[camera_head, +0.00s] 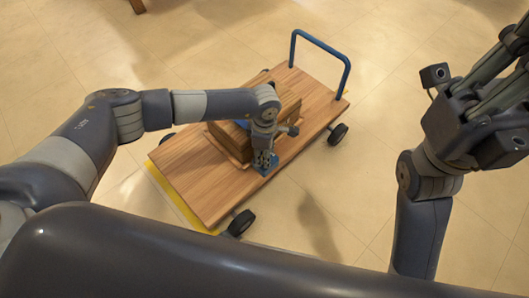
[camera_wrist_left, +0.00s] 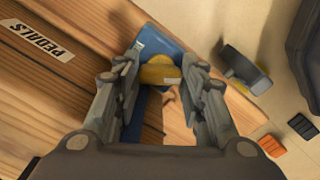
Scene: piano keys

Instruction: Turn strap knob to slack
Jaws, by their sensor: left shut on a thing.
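The yellow strap knob (camera_wrist_left: 160,72) sits on a blue plate (camera_wrist_left: 158,42) in the left wrist view. My left gripper (camera_head: 265,163) reaches down over the near right side of the wooden cart. In the left wrist view its fingers (camera_wrist_left: 158,80) are on both sides of the knob and shut on it.
The wooden cart (camera_head: 190,178) has a blue push handle (camera_head: 322,48) and black wheels (camera_head: 240,222). A wooden box (camera_head: 287,100) lies on it. The tiled floor around is mostly clear.

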